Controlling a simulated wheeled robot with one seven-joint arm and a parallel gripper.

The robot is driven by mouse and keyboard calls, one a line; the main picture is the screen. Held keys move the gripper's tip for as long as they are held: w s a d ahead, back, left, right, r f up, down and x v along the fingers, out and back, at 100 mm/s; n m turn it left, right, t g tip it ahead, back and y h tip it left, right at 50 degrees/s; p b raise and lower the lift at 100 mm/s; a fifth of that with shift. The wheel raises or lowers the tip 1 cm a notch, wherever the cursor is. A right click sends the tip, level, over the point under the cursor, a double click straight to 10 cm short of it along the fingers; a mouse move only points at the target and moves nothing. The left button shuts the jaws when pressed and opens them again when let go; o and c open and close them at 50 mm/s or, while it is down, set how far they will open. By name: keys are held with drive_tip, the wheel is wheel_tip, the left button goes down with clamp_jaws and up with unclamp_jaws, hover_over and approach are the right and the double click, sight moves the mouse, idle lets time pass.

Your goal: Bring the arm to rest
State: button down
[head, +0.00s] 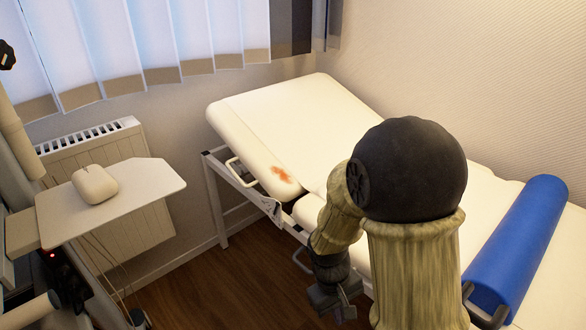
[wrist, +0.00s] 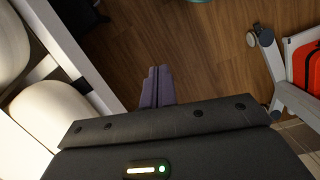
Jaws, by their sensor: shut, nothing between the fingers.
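My arm rises in the front right of the head view, with a black ball-shaped joint and wood-patterned links. It hides part of the examination couch (head: 290,110) behind it. My gripper (head: 345,312) hangs low beside the couch's near edge, pointing down toward the floor. In the wrist view the gripper's fingers (wrist: 157,88) are together, with nothing between them, above the brown wooden floor (wrist: 200,45). The cream couch padding (wrist: 50,120) and its white frame lie to the left in the wrist view.
A blue roll (head: 518,245) lies on the couch at right. A reddish stain (head: 282,175) marks the couch. A white tray (head: 140,183) holding a cream rounded object (head: 94,184) is at left, before a radiator (head: 135,225). A red item (wrist: 307,65) stands right in the wrist view.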

drive_tip(key=s+d+r+m+t+y, duration=0.1)
drive_tip(key=d+r+m+t+y, duration=0.1)
drive_tip(key=d+r+m+t, duration=0.35)
wheel_tip(320, 180, up, 33)
drive_tip(key=g+p, duration=0.1)
drive_tip(key=p, duration=3)
drive_tip(key=shift+s+a, duration=0.2)
drive_tip(key=shift+r+g, duration=0.1)
drive_tip(key=shift+g, duration=0.15)
